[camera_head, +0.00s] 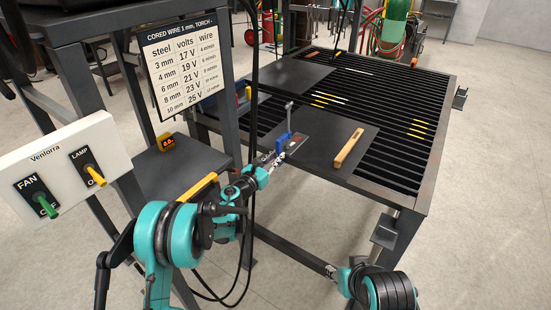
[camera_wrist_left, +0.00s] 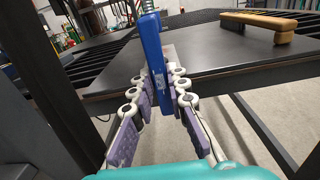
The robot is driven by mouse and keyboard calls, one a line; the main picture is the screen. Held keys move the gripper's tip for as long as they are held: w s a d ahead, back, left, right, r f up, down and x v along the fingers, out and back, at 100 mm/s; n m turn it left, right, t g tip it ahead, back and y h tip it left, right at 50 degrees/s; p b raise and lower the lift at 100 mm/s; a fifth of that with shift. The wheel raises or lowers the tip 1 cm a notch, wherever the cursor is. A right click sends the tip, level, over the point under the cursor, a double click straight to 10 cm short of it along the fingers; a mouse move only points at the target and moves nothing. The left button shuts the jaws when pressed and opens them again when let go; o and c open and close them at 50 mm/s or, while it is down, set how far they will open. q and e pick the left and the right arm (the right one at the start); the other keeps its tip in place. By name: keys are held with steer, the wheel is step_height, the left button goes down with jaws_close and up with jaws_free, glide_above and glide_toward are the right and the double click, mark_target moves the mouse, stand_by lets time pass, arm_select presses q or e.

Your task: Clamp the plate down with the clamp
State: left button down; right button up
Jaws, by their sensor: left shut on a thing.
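My left gripper (camera_head: 277,151) is shut on the blue clamp (camera_head: 284,138). The clamp stands at the left edge of the near dark plate (camera_head: 320,146), with a grey bar rising above it. The plate lies flat on the slatted table. In the left wrist view the clamp's blue body (camera_wrist_left: 152,50) is upright between the purple-padded fingers (camera_wrist_left: 160,92), in front of the plate's edge (camera_wrist_left: 225,62). I cannot tell whether the clamp's jaw grips the plate.
A wooden-handled brush (camera_head: 349,147) lies on the near plate. A second dark plate (camera_head: 290,75) lies farther back on the slatted table (camera_head: 425,90). A frame with a settings sign (camera_head: 182,65) and a switch panel (camera_head: 65,170) stand at left. Cables hang beside my left arm.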

arm_select(q)
steer(key=shift+f, duration=0.1)
stand_by(0.7)
steer(key=c, duration=1.4)
jaws_free()
